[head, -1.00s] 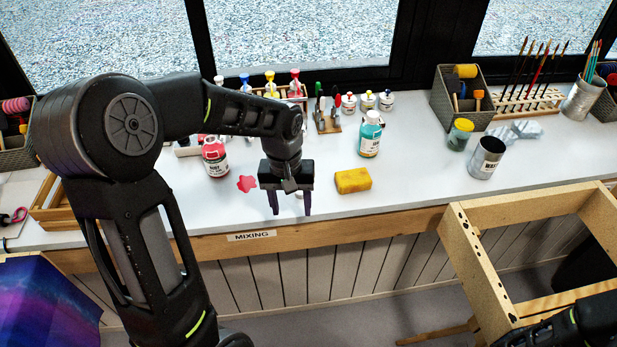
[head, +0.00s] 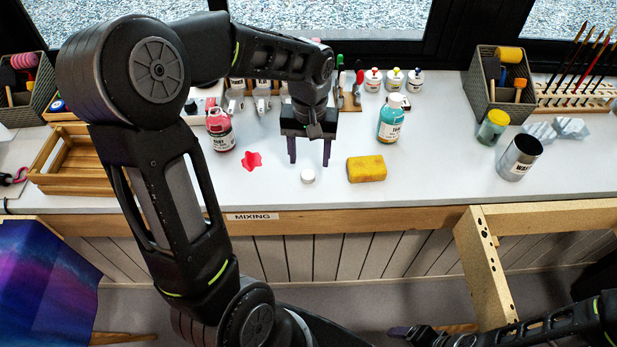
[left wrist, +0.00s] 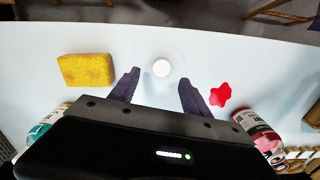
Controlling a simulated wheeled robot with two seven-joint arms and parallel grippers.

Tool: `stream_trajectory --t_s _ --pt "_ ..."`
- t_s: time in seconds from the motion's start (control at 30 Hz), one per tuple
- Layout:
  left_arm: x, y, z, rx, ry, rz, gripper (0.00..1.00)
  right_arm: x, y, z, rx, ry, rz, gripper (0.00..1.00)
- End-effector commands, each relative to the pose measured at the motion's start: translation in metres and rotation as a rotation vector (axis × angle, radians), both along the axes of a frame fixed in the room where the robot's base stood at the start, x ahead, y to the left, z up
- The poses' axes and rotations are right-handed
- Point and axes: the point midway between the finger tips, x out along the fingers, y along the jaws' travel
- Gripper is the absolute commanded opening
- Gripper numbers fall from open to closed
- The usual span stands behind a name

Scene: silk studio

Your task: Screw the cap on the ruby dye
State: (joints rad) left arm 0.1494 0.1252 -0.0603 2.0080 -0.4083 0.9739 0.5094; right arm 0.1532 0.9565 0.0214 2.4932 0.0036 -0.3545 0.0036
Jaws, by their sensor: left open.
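The ruby dye bottle (head: 220,130) stands upright on the white bench, left of my left gripper, with no white cap visible on its top. It also shows at the right of the left wrist view (left wrist: 262,138). A small round white cap (head: 307,176) lies on the bench, just in front of my left gripper (head: 309,164). In the left wrist view the cap (left wrist: 161,68) appears between and slightly beyond the open, empty fingertips (left wrist: 160,80). My right gripper (head: 415,332) is low at the bottom right, away from the bench; its jaws are unclear.
A red spill (head: 251,161) lies between bottle and cap. A yellow sponge (head: 366,169) is right of the cap, with a white-capped teal bottle (head: 391,118) behind it. A wooden crate (head: 78,160) is at left, a metal can (head: 519,157) at right. The front strip is mostly clear.

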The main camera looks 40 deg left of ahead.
Motion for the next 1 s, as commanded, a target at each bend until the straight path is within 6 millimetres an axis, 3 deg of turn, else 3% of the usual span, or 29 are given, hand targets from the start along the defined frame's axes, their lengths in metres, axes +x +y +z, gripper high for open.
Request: stream_trajectory --t_s 0.37,0.73,1.0 --pt "0.000 0.000 -0.006 0.000 0.000 0.000 0.56 0.001 0.000 -0.004 0.001 -0.001 0.001 0.77" --pt "-0.005 0.000 -0.053 0.000 0.001 0.000 0.56 0.003 0.001 -0.038 0.006 -0.011 0.003 0.77" --pt "-0.004 0.000 -0.053 0.000 0.000 0.000 0.56 0.003 0.001 -0.037 0.006 -0.011 0.003 0.77"
